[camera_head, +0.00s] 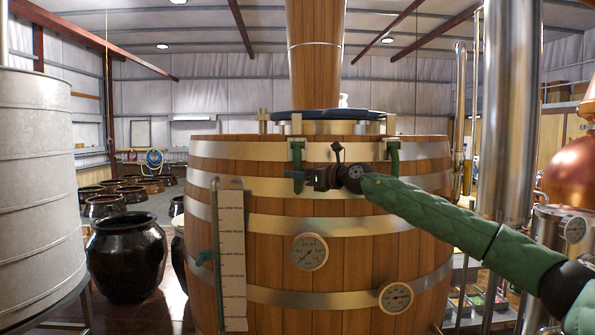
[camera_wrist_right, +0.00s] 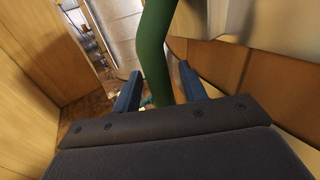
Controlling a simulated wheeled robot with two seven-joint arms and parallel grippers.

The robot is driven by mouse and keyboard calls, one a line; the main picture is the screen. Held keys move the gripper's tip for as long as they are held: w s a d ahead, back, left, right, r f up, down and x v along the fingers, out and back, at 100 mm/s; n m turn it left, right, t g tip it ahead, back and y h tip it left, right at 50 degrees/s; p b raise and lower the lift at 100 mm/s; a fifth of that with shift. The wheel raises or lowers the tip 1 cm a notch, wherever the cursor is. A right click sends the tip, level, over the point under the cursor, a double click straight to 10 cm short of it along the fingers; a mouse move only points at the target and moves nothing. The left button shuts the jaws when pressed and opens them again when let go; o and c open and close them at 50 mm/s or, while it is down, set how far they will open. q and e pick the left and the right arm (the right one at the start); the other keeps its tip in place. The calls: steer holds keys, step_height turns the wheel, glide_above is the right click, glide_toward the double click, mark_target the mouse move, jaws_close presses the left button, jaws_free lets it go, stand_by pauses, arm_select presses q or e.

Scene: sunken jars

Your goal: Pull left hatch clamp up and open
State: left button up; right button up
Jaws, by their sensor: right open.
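The left hatch clamp (camera_head: 297,154) is a green handle hanging down over the upper rim of the wooden vat, below the dark hatch lid (camera_head: 325,114). My right gripper (camera_head: 290,175) is at the lower end of this handle. In the right wrist view, the green handle (camera_wrist_right: 153,48) passes between the two blue fingers of my right gripper (camera_wrist_right: 160,75), which are apart, with a visible gap beside the handle. Contact cannot be told. The right hatch clamp (camera_head: 394,157) hangs down likewise. My left gripper is not in view.
The wooden vat (camera_head: 330,265) with metal hoops fills the middle, bearing two dial gauges (camera_head: 309,251) and a level scale (camera_head: 232,260). A wooden column (camera_head: 315,60) rises above the lid. A steel pipe (camera_head: 508,110) stands right, a grey tank (camera_head: 35,180) left.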

steer(key=shift+w, duration=0.1)
steer(key=shift+a, duration=0.1)
jaws_close()
